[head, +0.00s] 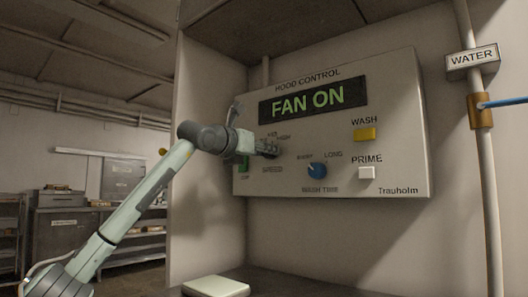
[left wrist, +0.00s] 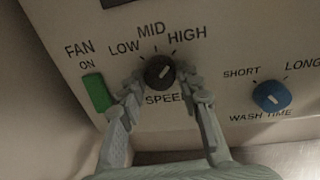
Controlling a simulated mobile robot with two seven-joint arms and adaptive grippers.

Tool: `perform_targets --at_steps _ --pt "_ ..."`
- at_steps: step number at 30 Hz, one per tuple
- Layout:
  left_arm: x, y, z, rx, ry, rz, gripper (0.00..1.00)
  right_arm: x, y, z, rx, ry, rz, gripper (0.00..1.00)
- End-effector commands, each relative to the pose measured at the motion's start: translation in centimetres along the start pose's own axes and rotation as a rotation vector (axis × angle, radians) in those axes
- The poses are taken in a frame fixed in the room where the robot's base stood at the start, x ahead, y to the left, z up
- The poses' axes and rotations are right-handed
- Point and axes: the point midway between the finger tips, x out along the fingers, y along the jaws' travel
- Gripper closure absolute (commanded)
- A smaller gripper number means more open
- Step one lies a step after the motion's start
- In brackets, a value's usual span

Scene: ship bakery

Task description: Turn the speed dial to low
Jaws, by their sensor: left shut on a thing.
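The hood control panel (head: 345,110) is a pale box on the wall with a lit "FAN ON" display (head: 314,98). The dark round speed dial (left wrist: 159,71) sits above the word SPEED, under the marks LOW, MID and HIGH. Its pale pointer line appears to slant up and right, toward HIGH. My left gripper (left wrist: 160,84) is shut on the speed dial, with one finger on each side of it. In the head view my left gripper (head: 264,147) reaches the panel from the left and partly hides the dial and the LOW label. My right gripper is not in view.
A green fan switch (left wrist: 97,92) is close left of the dial. A blue wash time knob (head: 317,170), a yellow wash button (head: 365,134) and a white prime button (head: 367,172) are to the right. A water pipe (head: 487,160) runs at the far right.

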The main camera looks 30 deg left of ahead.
Motion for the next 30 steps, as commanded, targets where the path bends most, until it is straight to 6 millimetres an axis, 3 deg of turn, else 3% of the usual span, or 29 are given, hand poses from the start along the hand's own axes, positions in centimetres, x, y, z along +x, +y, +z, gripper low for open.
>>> perform_targets --at_steps 3,14,24,30 --pt "0.0 0.0 0.0 0.000 0.000 0.000 0.95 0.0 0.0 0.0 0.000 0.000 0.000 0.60" --pt "0.0 0.0 0.0 -0.064 0.005 -0.001 0.95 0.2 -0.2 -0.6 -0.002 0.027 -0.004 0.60" --pt "0.0 0.0 0.1 -0.318 0.033 -0.002 0.95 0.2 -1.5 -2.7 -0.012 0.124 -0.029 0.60" --pt "0.1 0.0 0.1 -0.507 0.053 -0.001 0.95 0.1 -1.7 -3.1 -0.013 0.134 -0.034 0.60"
